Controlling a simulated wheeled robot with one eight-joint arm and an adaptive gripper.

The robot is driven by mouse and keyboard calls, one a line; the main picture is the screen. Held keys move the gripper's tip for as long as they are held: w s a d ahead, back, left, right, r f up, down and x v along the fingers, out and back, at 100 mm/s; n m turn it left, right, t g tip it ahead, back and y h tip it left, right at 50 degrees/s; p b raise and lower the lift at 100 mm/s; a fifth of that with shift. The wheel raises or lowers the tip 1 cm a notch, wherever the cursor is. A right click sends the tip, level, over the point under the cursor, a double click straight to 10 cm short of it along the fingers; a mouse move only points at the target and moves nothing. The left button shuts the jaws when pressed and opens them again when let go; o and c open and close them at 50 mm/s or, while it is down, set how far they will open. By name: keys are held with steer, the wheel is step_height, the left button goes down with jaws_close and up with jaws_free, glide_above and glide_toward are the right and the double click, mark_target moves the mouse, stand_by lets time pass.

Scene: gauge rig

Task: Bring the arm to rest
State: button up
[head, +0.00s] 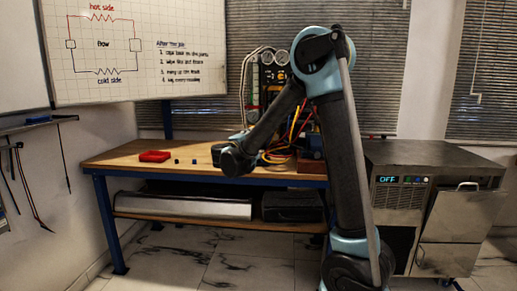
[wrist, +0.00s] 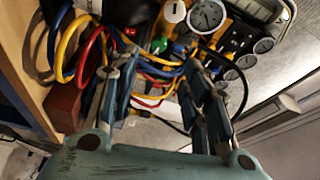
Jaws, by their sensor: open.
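My arm stands in the right middle of the head view, raised to a high elbow and bent down to the wrist over the bench. In the wrist view my gripper (wrist: 162,82) is open, its two fingers spread with nothing between them. Beyond the fingers are the gauge rig's dials (wrist: 206,16) and a tangle of coloured hoses (wrist: 160,80). In the head view the gauge rig (head: 276,66) stands at the back of the bench, partly behind my arm. The fingers are hard to make out there.
The workbench (head: 120,162) holds a red item (head: 154,156) and two small dark blue pieces (head: 194,161) at left. A steel machine (head: 425,165) with an "OFF" display stands at right, its front flap tilted out. A whiteboard (head: 125,45) hangs at back left. Floor in front is clear.

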steer(key=s+d+r+n+t+y, duration=0.1)
steer(key=s+d+r+n+y, duration=0.15)
steer(key=r+n+y, duration=0.35)
steer(key=s+d+r+n+y, duration=0.1)
steer(key=d+r+n+y, duration=0.25)
steer(key=n+y, duration=0.4)
steer(key=s+d+f+n+g+h, duration=0.2)
steer(key=s+d+f+g, duration=0.3)
steer(key=s+d+f, duration=0.3)
steer(key=s+d+f+n+g+h, duration=0.2)
steer(key=s+d+f+g, duration=0.3)
steer(key=s+d+f, duration=0.4)
steer(key=s+d+f+n+g+h, duration=0.3)
steer(key=s+d+f+g, duration=0.3)
steer(key=s+f, duration=0.8)
steer(key=s+d, duration=0.3)
steer(key=s, duration=0.4)
steer(key=shift+f, duration=0.3)
steer(key=shift+d, duration=0.1)
steer(key=shift+w+f, duration=0.2)
steer(key=shift+w, duration=0.3)
